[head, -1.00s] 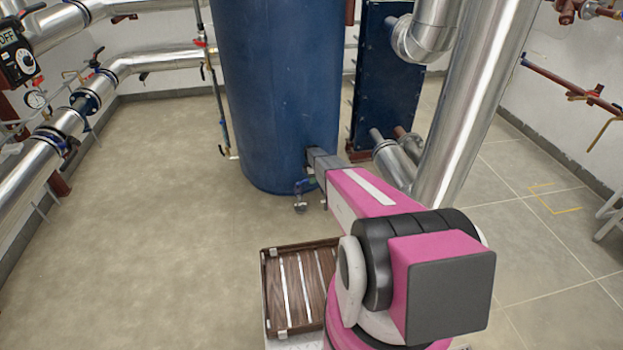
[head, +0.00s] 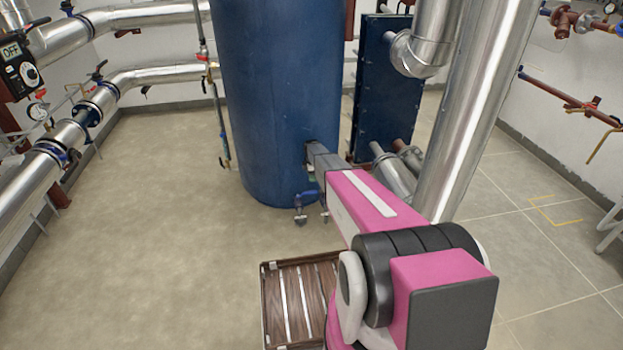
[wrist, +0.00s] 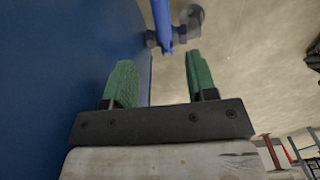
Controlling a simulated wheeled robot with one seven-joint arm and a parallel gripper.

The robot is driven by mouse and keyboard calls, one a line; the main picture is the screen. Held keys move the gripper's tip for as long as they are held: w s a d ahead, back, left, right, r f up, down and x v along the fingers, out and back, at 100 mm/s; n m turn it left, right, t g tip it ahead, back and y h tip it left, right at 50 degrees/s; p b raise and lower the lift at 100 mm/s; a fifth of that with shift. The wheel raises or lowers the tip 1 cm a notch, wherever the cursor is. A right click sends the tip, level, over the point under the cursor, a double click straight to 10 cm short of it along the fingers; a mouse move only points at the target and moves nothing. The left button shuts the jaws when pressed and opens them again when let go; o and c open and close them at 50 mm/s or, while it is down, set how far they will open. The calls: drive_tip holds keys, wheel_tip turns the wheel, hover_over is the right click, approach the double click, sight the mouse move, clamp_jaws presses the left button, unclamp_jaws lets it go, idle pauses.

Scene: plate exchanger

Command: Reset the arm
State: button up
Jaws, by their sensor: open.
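My gripper shows in the wrist view (wrist: 160,80) with its two green fingers spread apart and nothing between them. A blue valve handle (wrist: 162,22) stands beyond the fingertips, in line with the gap, apart from the fingers. In the head view my pink and black arm stretches toward the big blue tank (head: 275,90), and my gripper (head: 310,178) is mostly hidden by my own arm near the tank's lower right side. The small valve with the blue handle (head: 300,200) is at the tank's lower front, just beside my gripper.
A dark blue plate exchanger (head: 385,90) and a thick silver pipe (head: 470,120) stand right of the tank, close to my arm. Pipes with valves (head: 85,115) and a controller box marked OFF (head: 20,65) line the left wall. The floor at left (head: 160,220) is clear.

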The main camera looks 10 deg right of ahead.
drive_tip(key=shift+s, duration=0.1)
drive_tip(key=s+a+r+m, duration=0.1)
drive_tip(key=s+r+m, duration=0.5)
drive_tip(key=s, duration=0.8)
drive_tip(key=s+a+r+m, duration=0.2)
drive_tip(key=s+r+m, duration=0.4)
drive_tip(key=s+r, duration=0.5)
drive_tip(key=s+a+r+m, duration=0.1)
drive_tip(key=s+r+m, duration=0.5)
drive_tip(key=s, duration=1.3)
wheel_tip(320, 180, up, 3)
drive_tip(key=shift+s+a+f, duration=0.1)
drive_tip(key=shift+s+a, duration=0.1)
